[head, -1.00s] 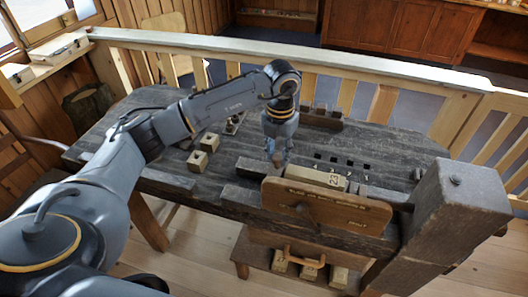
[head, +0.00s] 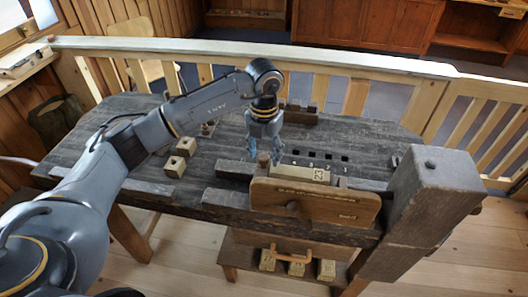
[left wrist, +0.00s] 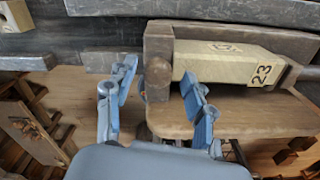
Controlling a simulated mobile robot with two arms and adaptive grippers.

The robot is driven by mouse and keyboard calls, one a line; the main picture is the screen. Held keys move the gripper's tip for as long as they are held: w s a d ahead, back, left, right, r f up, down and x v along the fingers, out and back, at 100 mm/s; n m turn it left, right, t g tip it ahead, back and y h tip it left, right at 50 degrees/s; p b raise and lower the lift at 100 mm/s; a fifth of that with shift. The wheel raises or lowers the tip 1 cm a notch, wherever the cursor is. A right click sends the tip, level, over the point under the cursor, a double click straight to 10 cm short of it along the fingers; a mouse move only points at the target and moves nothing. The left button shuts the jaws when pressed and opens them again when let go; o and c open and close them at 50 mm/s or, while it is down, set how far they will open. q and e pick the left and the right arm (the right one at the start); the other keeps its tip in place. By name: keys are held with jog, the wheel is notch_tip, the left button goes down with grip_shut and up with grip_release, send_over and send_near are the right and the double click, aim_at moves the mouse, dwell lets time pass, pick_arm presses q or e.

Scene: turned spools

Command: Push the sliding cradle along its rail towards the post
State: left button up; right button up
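The sliding cradle (head: 335,207) is a brown wooden board with an upright end piece (head: 264,162) at its left. It carries a pale block (head: 300,172) marked 23. The thick dark post (head: 432,190) stands at the bench's right end, close to the cradle's right end. My left gripper (head: 264,152) is open above the cradle's left end. In the left wrist view the open fingers (left wrist: 160,98) are spread either side of the upright end piece (left wrist: 158,62); whether they touch it I cannot tell. My right gripper is not in view.
A row of square holes lies behind the cradle. A shelf below holds several blocks (head: 297,267). A railing (head: 350,65) runs behind the bench.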

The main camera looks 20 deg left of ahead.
pick_arm(q)
notch_tip(320, 180, up, 12)
dwell(0.6)
dwell(0.4)
